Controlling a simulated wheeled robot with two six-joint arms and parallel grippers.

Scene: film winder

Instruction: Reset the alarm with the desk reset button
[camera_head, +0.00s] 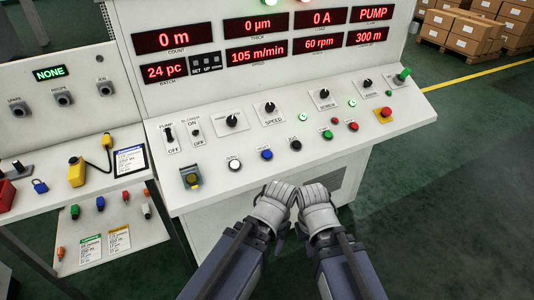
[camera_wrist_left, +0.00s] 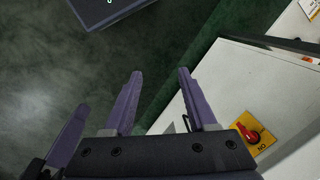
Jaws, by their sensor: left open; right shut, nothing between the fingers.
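The sloped control desk (camera_head: 300,170) carries a row of push buttons in the head view. A blue button (camera_head: 267,154) sits between a white button (camera_head: 234,165) and a black button (camera_head: 296,145); its small label is too small to read surely. A green button (camera_head: 327,134) and a red button (camera_head: 353,127) follow to the right. My left gripper (camera_head: 272,200) and right gripper (camera_head: 318,195) are side by side near the desk's front edge, apart from the buttons. The left wrist view shows the left gripper (camera_wrist_left: 158,85) open and empty. The right is shut and empty.
Red displays (camera_head: 174,39) stand above the desk. A red emergency-type knob on a yellow plate (camera_head: 386,113) is at the right. A side bench (camera_head: 60,195) holds small tools. A red switch (camera_wrist_left: 248,133) shows in the left wrist view.

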